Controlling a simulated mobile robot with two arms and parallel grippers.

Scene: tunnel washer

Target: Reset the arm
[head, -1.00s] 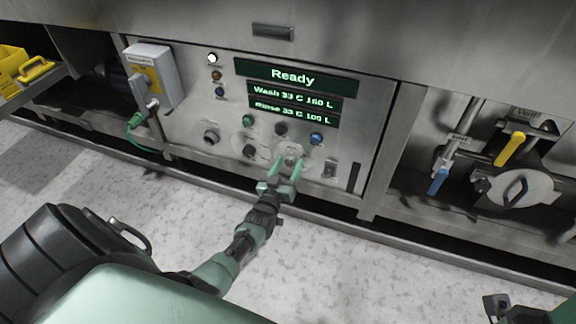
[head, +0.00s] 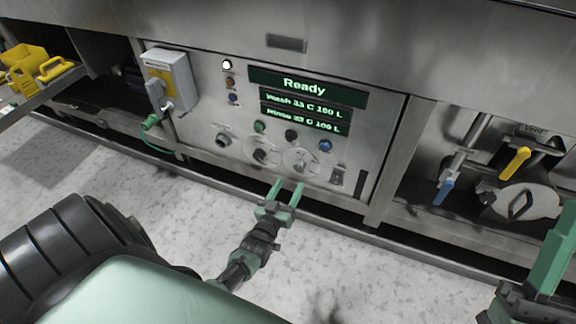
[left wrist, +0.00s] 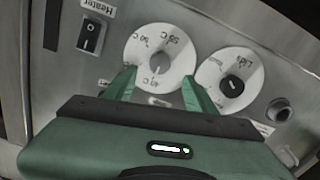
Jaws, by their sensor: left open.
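My left gripper (head: 287,186) is open and empty, in front of and below the round temperature dial (head: 300,163) on the steel control panel (head: 205,128). In the left wrist view the open fingers (left wrist: 155,90) frame the lower part of that white dial (left wrist: 160,58), apart from it as far as I can tell. A second dial with a black knob (left wrist: 232,85) is beside it. Part of my right gripper (head: 552,255) shows at the lower right edge; its opening cannot be made out.
The display (head: 307,86) reads "Ready" with wash and rinse lines. A heater switch (left wrist: 92,36) is beside the dial. A grey switch box (head: 170,80) stands left; valves with yellow (head: 516,163) and blue (head: 445,190) handles stand right. Floor in front is clear.

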